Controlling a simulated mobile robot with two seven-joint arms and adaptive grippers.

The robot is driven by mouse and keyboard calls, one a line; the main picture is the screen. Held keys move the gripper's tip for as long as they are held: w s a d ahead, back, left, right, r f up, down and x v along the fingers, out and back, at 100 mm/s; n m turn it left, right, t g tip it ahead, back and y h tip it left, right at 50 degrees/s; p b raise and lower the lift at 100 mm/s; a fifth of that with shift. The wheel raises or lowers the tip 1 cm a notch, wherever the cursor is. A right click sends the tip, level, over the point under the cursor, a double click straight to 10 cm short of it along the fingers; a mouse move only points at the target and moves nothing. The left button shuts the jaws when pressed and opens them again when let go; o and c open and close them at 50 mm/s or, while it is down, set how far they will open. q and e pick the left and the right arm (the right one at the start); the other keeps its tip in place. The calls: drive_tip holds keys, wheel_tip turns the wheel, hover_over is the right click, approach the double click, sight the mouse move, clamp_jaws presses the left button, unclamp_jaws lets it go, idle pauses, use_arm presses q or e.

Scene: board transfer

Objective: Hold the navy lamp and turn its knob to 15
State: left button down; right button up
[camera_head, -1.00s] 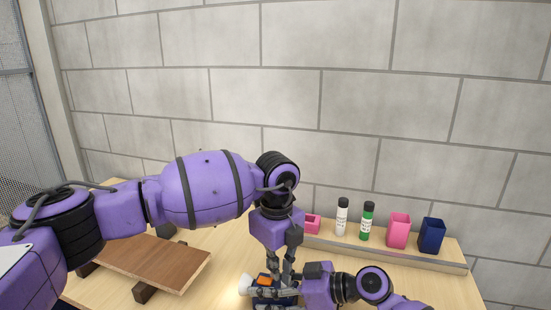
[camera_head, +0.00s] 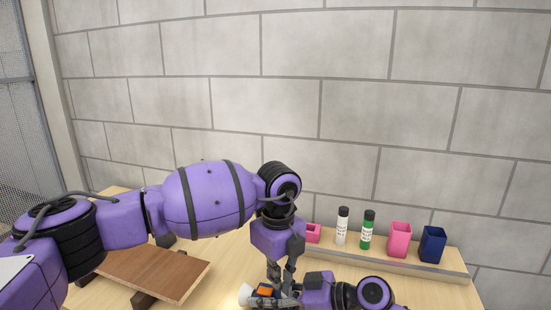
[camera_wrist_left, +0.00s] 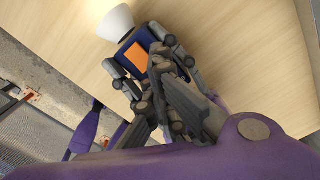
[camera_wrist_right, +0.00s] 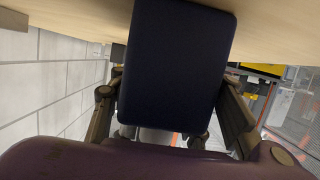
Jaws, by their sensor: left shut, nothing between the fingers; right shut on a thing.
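The navy lamp sits at the bottom edge of the head view, with a white cone shade (camera_head: 246,294) and an orange panel (camera_head: 265,291). In the left wrist view its navy body (camera_wrist_left: 128,42), white shade (camera_wrist_left: 115,22) and orange panel (camera_wrist_left: 137,54) show. My right gripper (camera_wrist_right: 170,75) is shut on the lamp, a finger on each side of its navy body. My left gripper (camera_head: 276,281) points down at the lamp, shut and empty, its fingertips close to the orange panel; I cannot tell if they touch. The knob and its setting are not readable.
A brown board (camera_head: 155,272) lies on dark supports at the left of the table. A ledge (camera_head: 385,265) at the back right carries a pink item (camera_head: 313,233), a white bottle (camera_head: 342,226), a green bottle (camera_head: 367,230), a pink cup (camera_head: 399,240) and a navy cup (camera_head: 432,245).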

use_arm(q)
drive_tip(key=shift+s+f, duration=0.15)
drive_tip(key=shift+f, duration=0.4)
drive_tip(key=shift+w+d, duration=0.3)
drive_tip(key=shift+d, duration=0.15)
drive_tip(key=shift+w+d+r, duration=0.1)
drive_tip(key=shift+w+r, duration=0.1)
drive_tip(key=shift+r, duration=0.05)
use_arm(e)
drive_tip(key=shift+w, duration=0.1)
use_arm(q)
drive_tip(key=shift+w, duration=0.35)
drive_tip(key=shift+r, duration=0.35)
drive_tip(key=r, duration=0.5)
drive_tip(key=shift+a+r, duration=0.2)
drive_tip(key=shift+r, duration=0.05)
